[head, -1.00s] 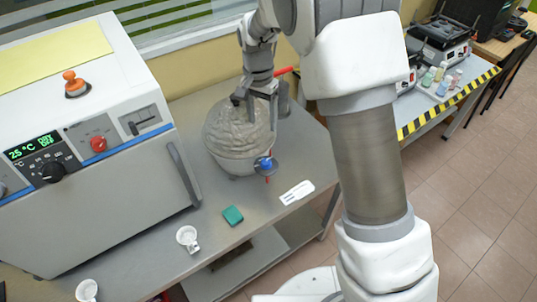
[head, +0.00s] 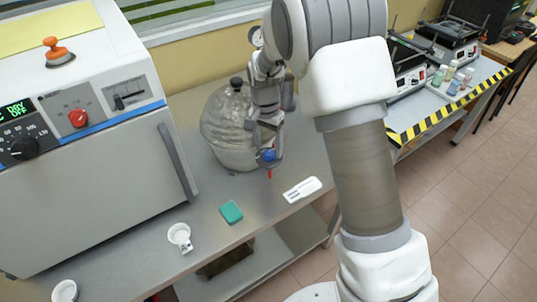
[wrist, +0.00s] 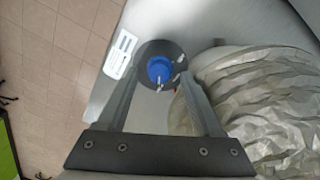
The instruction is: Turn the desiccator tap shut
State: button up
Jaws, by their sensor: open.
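The desiccator (head: 228,130) is a round, greyish glass vessel with a dark knob on top, standing on the grey bench. In the wrist view its crinkled-looking body (wrist: 270,95) fills the right side. Its blue tap (head: 268,156) is on the side towards the front right, with a bit of red below it. My gripper (head: 267,145) is open at the tap, beside the vessel. In the wrist view the blue tap (wrist: 158,69) shows between the fingers of my gripper (wrist: 160,82), near their tips. Whether a finger touches it I cannot tell.
A large oven (head: 85,150) stands to the left on the bench (head: 208,210). Another table with equipment and bottles is at the right.

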jog(key=shift+f, duration=0.6)
jog(key=shift+c, duration=0.3)
grip_shut()
